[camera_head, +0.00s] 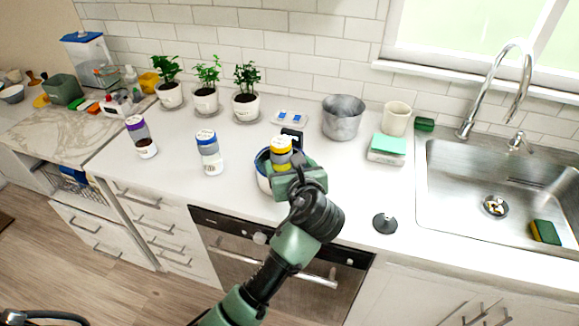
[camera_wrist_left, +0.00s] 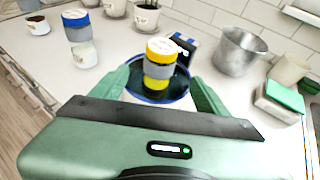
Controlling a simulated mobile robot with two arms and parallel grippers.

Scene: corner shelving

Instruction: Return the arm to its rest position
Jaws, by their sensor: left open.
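My left gripper (camera_head: 292,170) is over the counter in the middle of the head view. In the left wrist view its two green fingers (camera_wrist_left: 162,98) stand apart. Between and beyond them is a jar with a yellow band and white top (camera_wrist_left: 160,62); it also shows in the head view (camera_head: 281,148). The jar stands in a blue-rimmed bowl (camera_wrist_left: 178,94), partly hidden by my gripper in the head view (camera_head: 262,172). I cannot tell whether a finger touches the jar or bowl. My right gripper is not in view.
A blue-lidded jar (camera_head: 209,152) and a purple-lidded jar (camera_head: 140,136) stand to the left. Potted plants (camera_head: 206,100) line the back. A metal pot (camera_head: 342,118), a cup (camera_head: 396,118) and a sink (camera_head: 480,185) are to the right. A dark stopper (camera_head: 385,222) lies near the front edge.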

